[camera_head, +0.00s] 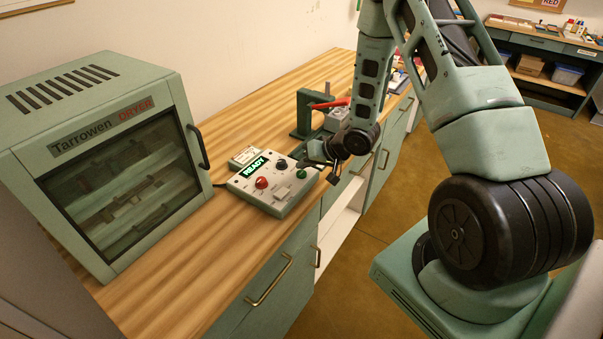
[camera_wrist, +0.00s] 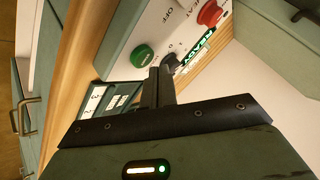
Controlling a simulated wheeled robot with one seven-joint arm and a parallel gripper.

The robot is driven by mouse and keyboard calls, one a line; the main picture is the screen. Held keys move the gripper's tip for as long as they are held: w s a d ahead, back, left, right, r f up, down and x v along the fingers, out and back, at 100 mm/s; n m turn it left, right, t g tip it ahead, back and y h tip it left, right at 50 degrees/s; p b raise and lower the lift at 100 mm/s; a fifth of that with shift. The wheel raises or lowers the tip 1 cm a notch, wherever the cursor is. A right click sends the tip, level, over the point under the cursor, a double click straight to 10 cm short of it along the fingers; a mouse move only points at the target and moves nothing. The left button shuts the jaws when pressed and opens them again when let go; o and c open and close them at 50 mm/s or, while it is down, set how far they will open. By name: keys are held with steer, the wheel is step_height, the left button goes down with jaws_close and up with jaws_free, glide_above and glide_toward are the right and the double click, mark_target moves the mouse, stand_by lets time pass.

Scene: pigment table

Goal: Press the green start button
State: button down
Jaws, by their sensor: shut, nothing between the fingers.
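The green start button (camera_head: 301,174) is a round cap near the right corner of the pale control box (camera_head: 246,192), which stands on the wooden counter. It also shows in the wrist view (camera_wrist: 142,55). My gripper (camera_head: 308,162) is just beyond the button, at the box's right side. In the wrist view my gripper (camera_wrist: 160,72) is shut and empty. Its tips appear beside the green button, overlapping the picture near the black knob (camera_wrist: 172,63). I cannot tell the gap between the tips and the box. The display (camera_head: 256,165) reads READY.
A red button (camera_head: 261,182) and the black knob share the box top. The dryer (camera_head: 110,150) with a glass door stands to the left. A green press with a red lever (camera_head: 330,103) stands behind my gripper. The counter in front of the dryer and box is clear.

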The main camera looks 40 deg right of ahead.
mark_target(305, 175)
steer(key=shift+f, duration=0.1)
steer(key=shift+f, duration=0.3)
steer(key=shift+f+b, duration=0.5)
steer(key=shift+b, duration=0.05)
stand_by(0.6)
stand_by(0.4)
steer(key=shift+r+p, duration=0.9)
steer(key=shift+r, duration=0.05)
step_height(305, 175, up, 5)
steer(key=p, duration=0.4)
